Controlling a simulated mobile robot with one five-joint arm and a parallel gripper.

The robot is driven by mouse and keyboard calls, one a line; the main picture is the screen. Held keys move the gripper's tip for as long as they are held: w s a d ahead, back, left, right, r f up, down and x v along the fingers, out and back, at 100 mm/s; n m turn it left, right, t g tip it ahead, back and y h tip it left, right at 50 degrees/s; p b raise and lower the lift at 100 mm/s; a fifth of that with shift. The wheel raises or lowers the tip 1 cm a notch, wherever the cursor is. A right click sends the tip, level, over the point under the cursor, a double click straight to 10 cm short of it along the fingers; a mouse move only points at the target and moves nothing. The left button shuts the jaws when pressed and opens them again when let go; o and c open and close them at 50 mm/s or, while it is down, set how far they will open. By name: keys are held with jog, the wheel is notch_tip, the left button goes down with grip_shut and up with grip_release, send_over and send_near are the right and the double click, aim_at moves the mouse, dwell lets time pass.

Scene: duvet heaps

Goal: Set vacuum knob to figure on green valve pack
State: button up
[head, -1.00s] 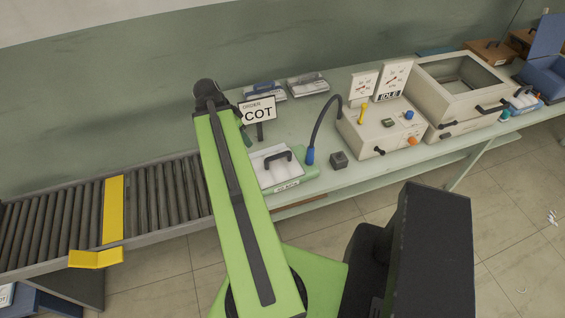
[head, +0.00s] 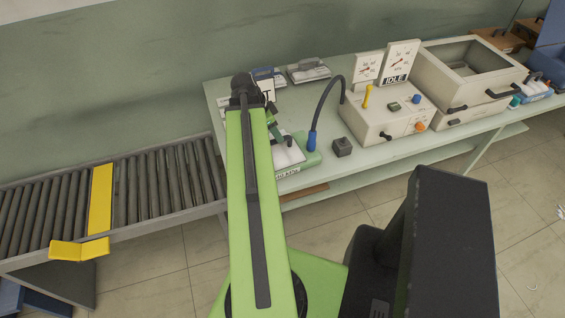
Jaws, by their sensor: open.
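The beige console (head: 372,122) carries two gauges (head: 368,66) (head: 401,62) and an "IDLE" plate. On it are a black knob (head: 385,136), an orange knob (head: 420,126), a blue knob (head: 416,99) and a yellow lever (head: 367,97). I cannot tell which is the vacuum knob. My gripper (head: 274,126) is open, partly hidden behind my arm's end, over the pack's left side.
A dark hose (head: 323,105) with a blue end stands between pack and console. A small dark block (head: 342,147) sits near the bench's front edge. A roller conveyor (head: 150,190) lies left.

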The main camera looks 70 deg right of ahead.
jog(key=shift+s+d+f, duration=0.1)
jog(key=shift+f, duration=0.25)
jog(key=b+x, duration=0.4)
jog(key=x, duration=0.1)
jog(key=shift+s+d+f+b, duration=0.15)
jog(key=shift+s+b, duration=0.05)
jog(key=shift+b, duration=0.15)
grip_shut()
dwell(0.8)
